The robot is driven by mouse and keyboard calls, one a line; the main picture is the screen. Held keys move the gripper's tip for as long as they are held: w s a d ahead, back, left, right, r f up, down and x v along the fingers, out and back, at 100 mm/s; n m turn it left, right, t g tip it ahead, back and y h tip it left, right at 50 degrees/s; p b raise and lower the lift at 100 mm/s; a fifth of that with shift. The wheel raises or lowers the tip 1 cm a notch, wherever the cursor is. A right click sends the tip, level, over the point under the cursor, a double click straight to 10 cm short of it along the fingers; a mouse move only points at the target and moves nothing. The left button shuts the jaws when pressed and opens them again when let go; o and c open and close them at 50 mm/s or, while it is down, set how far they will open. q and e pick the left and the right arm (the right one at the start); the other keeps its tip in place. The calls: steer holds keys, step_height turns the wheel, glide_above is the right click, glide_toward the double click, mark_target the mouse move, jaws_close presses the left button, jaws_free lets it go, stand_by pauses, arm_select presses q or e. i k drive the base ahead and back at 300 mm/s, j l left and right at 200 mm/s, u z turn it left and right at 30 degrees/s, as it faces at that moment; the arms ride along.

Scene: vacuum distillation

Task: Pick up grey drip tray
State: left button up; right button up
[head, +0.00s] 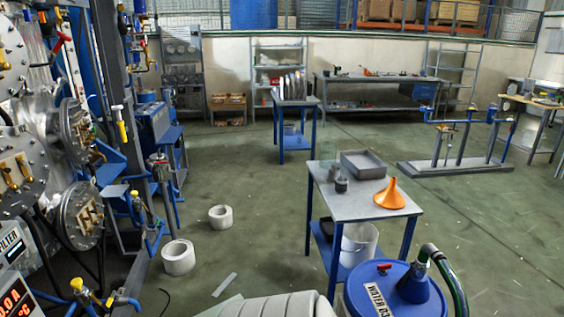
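The grey drip tray (363,164) is a shallow rectangular box. It sits upright on the back part of a small table (349,208) with a grey top and blue legs, right of the middle of the head view. It looks empty, though its near wall hides part of its floor. An orange funnel (390,194) stands mouth down to its right and nearer. Small dark items (340,181) stand close to its left side. Neither of my grippers shows in the head view.
A blue drum (395,291) with a hose stands in front of the table. A white bucket (359,242) is under the tabletop. Machinery with valves fills the left side. Open floor lies left of the table.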

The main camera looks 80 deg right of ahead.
mark_target(362, 164)
steer(key=z, duration=3.35)
steer(key=i+j+u, duration=0.3)
steer(key=i, duration=0.15)
steer(key=i+u, duration=0.3)
steer(key=i, duration=0.15)
steer(key=i+j+u, duration=0.2)
steer(key=i, duration=1.4)
steer(key=i+z, duration=0.4)
steer(key=i+j+z, duration=0.1)
steer(key=i+z, duration=0.25)
steer(key=i+j+z, duration=0.2)
steer(key=z, duration=0.2)
steer(key=i+j+z, duration=0.35)
steer(key=k+l, duration=0.1)
